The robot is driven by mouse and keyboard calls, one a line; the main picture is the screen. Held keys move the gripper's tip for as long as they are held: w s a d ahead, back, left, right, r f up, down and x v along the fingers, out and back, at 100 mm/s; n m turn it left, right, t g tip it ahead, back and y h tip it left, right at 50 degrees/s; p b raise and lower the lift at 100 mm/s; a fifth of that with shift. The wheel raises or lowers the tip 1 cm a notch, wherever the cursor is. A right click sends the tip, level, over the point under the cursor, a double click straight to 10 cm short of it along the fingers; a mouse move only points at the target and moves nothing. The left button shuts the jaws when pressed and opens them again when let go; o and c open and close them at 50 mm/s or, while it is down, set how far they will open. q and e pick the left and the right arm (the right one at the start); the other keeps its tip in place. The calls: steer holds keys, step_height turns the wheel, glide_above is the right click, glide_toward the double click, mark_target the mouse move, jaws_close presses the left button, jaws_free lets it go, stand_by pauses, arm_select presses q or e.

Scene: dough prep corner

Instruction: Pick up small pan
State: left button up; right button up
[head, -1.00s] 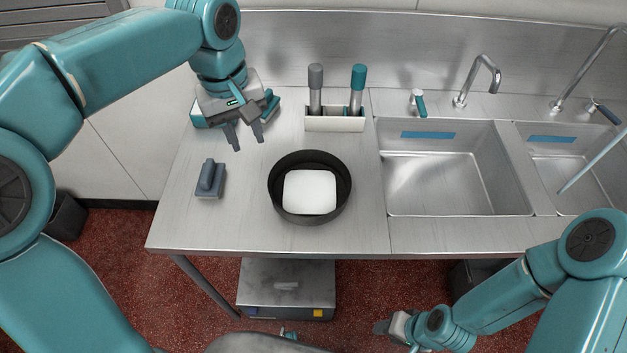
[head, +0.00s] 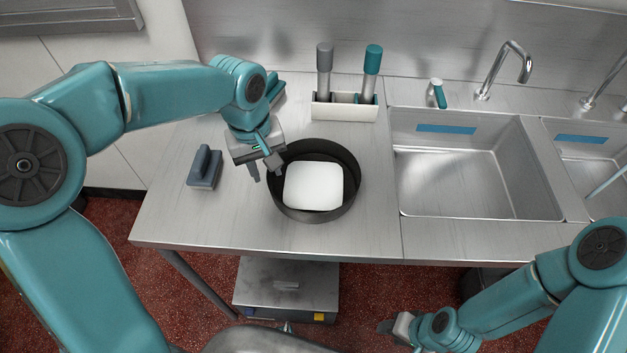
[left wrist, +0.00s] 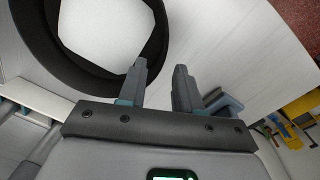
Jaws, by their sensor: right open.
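The small pan is a round black pan (head: 335,211) on the metal counter, with a white rounded block (head: 313,186) lying in it. The pan also shows at the upper left of the left wrist view (left wrist: 38,58), with the white block (left wrist: 100,30) inside. My left gripper (head: 265,176) is at the pan's left rim, its fingers pointing down. In the left wrist view its two fingers (left wrist: 160,82) stand apart with nothing seen between them; the rim lies beside one finger. Whether they touch is unclear. My right gripper (head: 388,331) is low in front of the counter, away from the pan.
A blue-grey handled block (head: 205,168) sits left of the pan. A white holder (head: 344,107) with two upright handled tools stands behind it. A sink (head: 470,175) with a tap is to the right. The counter in front of the pan is clear.

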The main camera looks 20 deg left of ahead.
arm_select(q)
steer(key=shift+d+f, duration=0.2)
steer(key=shift+f, duration=0.45)
steer(key=f, duration=0.4)
steer(key=shift+w+p, duration=0.3)
steer(key=shift+p, duration=0.05)
steer(key=shift+f, duration=0.3)
jaws_close()
